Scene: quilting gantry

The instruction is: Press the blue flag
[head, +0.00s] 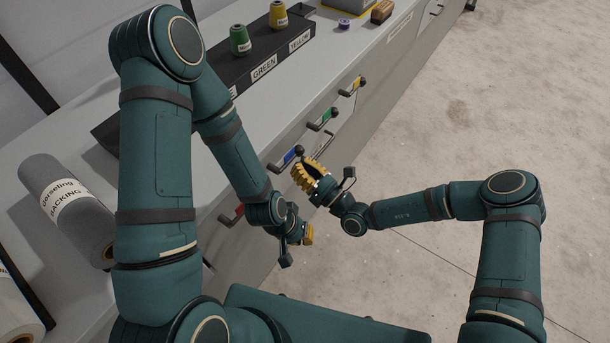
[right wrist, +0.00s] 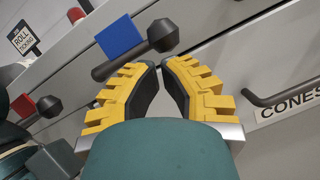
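The blue flag (head: 291,155) is on a lever with a black knob, on the front of the grey counter. It is a blue square in the right wrist view (right wrist: 122,38), just beyond the fingertips. My right gripper (head: 303,174) is beside the blue flag's lever; its yellow ribbed fingers (right wrist: 160,63) nearly meet at the tips, with nothing held. I cannot tell whether they touch the lever. My left gripper (head: 307,235) is lower, close to the counter front, largely hidden by its own wrist.
A red flag (head: 238,212), green flag (head: 325,117) and yellow flag (head: 356,84) are on similar levers along the counter. A black rack (head: 272,50) holds cones, and a grey roll (head: 70,210) lies at left. The floor (head: 480,90) is clear at right.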

